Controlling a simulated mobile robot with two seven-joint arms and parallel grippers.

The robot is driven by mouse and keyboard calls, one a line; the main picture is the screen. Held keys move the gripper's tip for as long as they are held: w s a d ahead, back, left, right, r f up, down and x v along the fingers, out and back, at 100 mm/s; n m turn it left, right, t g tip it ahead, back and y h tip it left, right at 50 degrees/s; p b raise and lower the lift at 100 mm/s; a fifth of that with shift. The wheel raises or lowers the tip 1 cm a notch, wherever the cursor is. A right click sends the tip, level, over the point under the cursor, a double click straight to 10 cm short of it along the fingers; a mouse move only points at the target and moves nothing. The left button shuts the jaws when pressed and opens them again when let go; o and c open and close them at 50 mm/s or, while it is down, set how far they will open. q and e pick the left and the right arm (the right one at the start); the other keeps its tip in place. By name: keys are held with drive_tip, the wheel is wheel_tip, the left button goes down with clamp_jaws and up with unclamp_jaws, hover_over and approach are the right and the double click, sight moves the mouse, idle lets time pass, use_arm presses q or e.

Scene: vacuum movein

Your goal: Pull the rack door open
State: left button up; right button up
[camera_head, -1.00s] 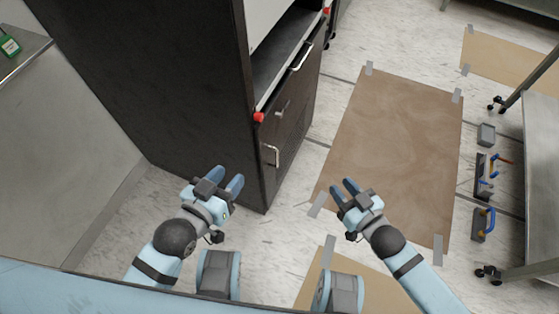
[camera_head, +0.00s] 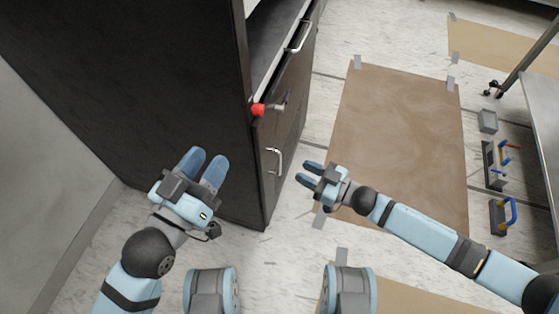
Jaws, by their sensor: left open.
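The black rack (camera_head: 130,80) stands at the left and centre. Its front faces right and holds a dark door (camera_head: 280,135) with a silver handle (camera_head: 275,160) low near the front edge and another silver handle (camera_head: 300,37) higher up. My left gripper (camera_head: 205,168) is open and empty in front of the rack's black side panel. My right gripper (camera_head: 308,177) points left toward the lower handle, with a gap between them in the picture. Its fingers are apart with nothing between them. The door appears closed.
A red knob (camera_head: 258,110) sticks out at the rack's corner, beside a silver latch (camera_head: 279,105). A brown mat (camera_head: 400,130) is taped to the floor at the right. Tools (camera_head: 503,215) and a grey box (camera_head: 487,121) lie near the metal table (camera_head: 540,120).

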drive_tip(key=b, duration=0.2)
hover_over(280, 175)
drive_tip(key=shift+w, duration=0.25)
drive_tip(key=shift+c, duration=0.2)
clamp_jaws()
